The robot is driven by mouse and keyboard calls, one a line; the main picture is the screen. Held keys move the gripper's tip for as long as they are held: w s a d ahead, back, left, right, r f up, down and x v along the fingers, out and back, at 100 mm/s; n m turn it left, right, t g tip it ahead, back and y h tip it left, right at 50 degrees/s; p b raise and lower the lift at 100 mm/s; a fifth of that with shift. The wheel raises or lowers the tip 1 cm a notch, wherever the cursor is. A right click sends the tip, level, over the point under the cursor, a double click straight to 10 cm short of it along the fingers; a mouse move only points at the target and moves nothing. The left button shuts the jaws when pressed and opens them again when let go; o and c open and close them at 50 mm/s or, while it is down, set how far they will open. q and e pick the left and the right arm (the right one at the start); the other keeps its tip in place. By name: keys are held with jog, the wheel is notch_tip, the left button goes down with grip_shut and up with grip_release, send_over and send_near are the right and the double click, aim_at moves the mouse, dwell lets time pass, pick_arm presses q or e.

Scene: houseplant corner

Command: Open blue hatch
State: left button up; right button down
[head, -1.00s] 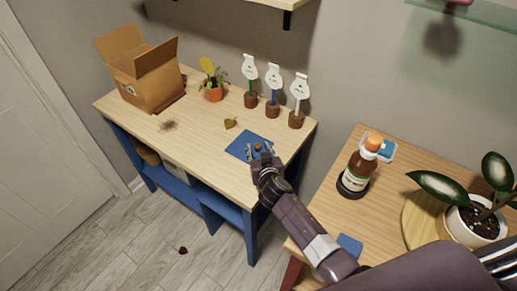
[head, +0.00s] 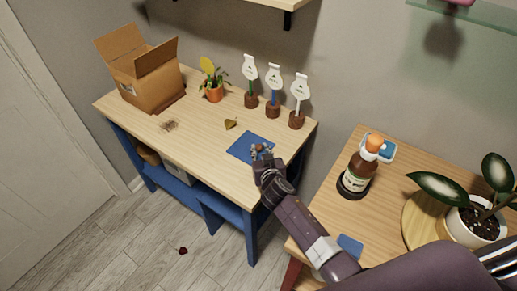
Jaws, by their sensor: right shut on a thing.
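The blue hatch (head: 245,142) is a flat blue square on the front right part of the wooden table top. It looks flush with the top, with no visible gap at its edges. A small brown knob (head: 258,147) stands on it. My right gripper (head: 262,151) reaches in from the lower right and is shut on the knob, its fingers at the knob's sides. The gripper hides the hatch's lower right part. My left gripper is not in view.
An open cardboard box (head: 150,88), a small potted plant (head: 214,92), a dry leaf (head: 231,124) and several white tags on brown bases share the table (head: 190,140). A brown bottle (head: 357,170) and a white-potted plant (head: 475,225) stand on the right table.

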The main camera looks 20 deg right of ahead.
jog(key=s+d, duration=0.1)
jog(key=s, duration=0.1)
jog(key=s+d+p, duration=0.1)
jog(key=s+d, duration=0.2)
jog(key=s, duration=0.1)
jog(key=shift+d+p, duration=0.25)
jog(key=shift+p, duration=0.1)
jog(key=shift+s+d, duration=0.2)
jog(key=shift+w+a, duration=0.15)
jog(key=c, duration=1.8)
grip_release()
jog(key=shift+c, duration=0.2)
jog(key=shift+o, duration=0.4)
jog(key=shift+r, duration=0.1)
notch_tip(320, 180, up, 10)
